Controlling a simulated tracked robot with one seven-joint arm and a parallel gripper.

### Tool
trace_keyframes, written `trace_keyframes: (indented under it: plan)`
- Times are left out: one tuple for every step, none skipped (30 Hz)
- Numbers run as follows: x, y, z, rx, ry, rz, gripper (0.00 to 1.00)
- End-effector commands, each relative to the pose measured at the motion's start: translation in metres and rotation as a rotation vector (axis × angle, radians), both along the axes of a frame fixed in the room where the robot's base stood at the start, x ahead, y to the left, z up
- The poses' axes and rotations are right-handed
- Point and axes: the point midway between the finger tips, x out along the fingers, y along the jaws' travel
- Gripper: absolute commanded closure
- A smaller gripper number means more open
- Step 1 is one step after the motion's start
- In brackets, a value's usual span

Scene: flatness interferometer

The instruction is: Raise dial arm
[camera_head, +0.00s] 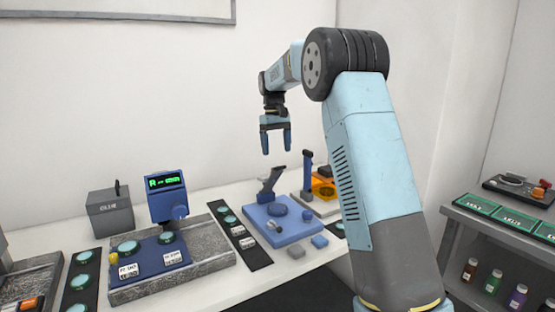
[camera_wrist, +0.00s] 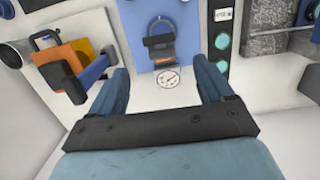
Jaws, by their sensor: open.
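My gripper (camera_head: 276,150) is open and empty, pointing down above the back of the table. Its two fingers also show in the wrist view (camera_wrist: 160,66), spread apart. Below it, a blue base (camera_head: 290,231) carries a tilted dark-and-blue arm (camera_head: 269,186). A round white dial (camera_wrist: 168,79) with a needle shows between the fingers, apart from both. I cannot tell for certain which part is the dial arm.
Right of the blue base, an upright blue post (camera_head: 307,170) stands by an orange part (camera_head: 323,187). At left are a blue display unit (camera_head: 167,201), a grey stone block (camera_head: 205,257) and a grey box (camera_head: 110,212).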

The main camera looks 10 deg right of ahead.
Motion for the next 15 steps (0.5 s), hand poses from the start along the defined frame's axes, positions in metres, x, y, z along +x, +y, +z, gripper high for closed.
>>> trace_keyframes:
  plan:
    - [0.003, 0.000, 0.011, 0.000, -0.003, 0.000, 0.20]
    - [0.003, 0.001, 0.017, 0.000, -0.003, 0.000, 0.20]
    - [0.004, 0.001, 0.024, 0.000, -0.003, 0.000, 0.20]
    - [0.006, 0.001, 0.030, 0.000, -0.003, 0.000, 0.20]
    - [0.006, 0.001, 0.035, 0.000, -0.002, 0.000, 0.20]
    - [0.007, 0.001, 0.042, 0.000, -0.002, 0.000, 0.20]
    - [0.008, 0.001, 0.046, 0.000, -0.001, 0.000, 0.20]
    - [0.009, 0.002, 0.051, 0.000, -0.002, -0.001, 0.20]
    - [0.009, 0.002, 0.055, 0.000, 0.000, -0.001, 0.20]
    - [0.010, 0.002, 0.059, 0.000, 0.000, -0.001, 0.20]
    - [0.011, 0.002, 0.062, 0.000, -0.001, -0.001, 0.20]
    - [0.011, 0.002, 0.065, 0.000, 0.001, -0.001, 0.20]
    - [0.011, 0.002, 0.068, 0.000, 0.001, -0.001, 0.20]
    - [0.011, 0.002, 0.070, 0.000, 0.000, -0.001, 0.20]
    - [0.012, 0.002, 0.072, 0.000, 0.000, -0.001, 0.20]
